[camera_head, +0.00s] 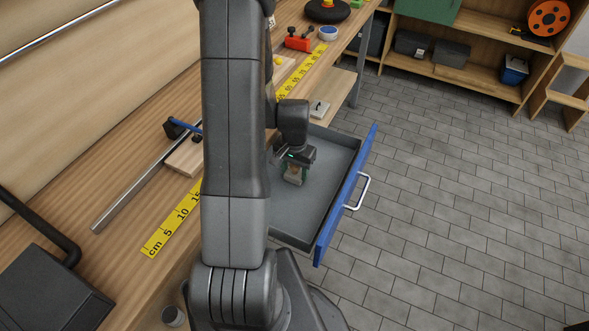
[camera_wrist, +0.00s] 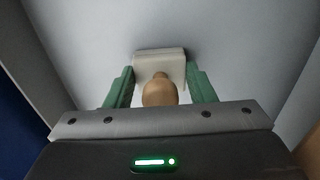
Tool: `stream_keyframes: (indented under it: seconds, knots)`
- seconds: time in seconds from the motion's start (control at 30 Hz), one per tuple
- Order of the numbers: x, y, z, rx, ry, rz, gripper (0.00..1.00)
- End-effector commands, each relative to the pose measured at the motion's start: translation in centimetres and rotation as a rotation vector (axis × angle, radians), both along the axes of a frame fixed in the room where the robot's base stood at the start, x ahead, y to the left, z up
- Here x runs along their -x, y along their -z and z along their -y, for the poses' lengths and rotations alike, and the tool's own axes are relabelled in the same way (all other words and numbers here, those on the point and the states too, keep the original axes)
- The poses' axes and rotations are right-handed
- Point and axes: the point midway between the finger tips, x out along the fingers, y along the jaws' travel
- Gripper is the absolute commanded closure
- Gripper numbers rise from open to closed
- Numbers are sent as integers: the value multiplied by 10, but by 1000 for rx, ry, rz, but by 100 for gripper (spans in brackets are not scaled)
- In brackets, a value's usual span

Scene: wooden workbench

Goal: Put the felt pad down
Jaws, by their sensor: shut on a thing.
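The felt pad is a pale cream block (camera_wrist: 158,62) with a round wooden knob (camera_wrist: 160,90), seen between my green fingers in the wrist view. My gripper (camera_wrist: 160,85) is shut on it. In the head view my gripper (camera_head: 294,174) points down inside the open blue-fronted drawer (camera_head: 338,215). The felt pad shows only as a small pale patch at the fingertips there. Its underside is hidden, so I cannot tell whether it touches the grey drawer floor.
The drawer floor around my gripper looks bare. The drawer's blue front and silver handle (camera_head: 359,191) stand to the right. The wooden workbench (camera_head: 130,185) with a yellow measuring tape (camera_head: 160,237) lies left. A small pale object (camera_head: 319,108) sits on a board beyond the drawer.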

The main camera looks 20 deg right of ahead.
Motion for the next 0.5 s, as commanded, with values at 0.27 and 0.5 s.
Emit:
stream_keyframes:
  seconds: [0.27, 0.5]
  knots:
    - [0, 1, 0, 0, 0, 0, 29]
    - [0, -2, 0, 0, 0, 0, 29]
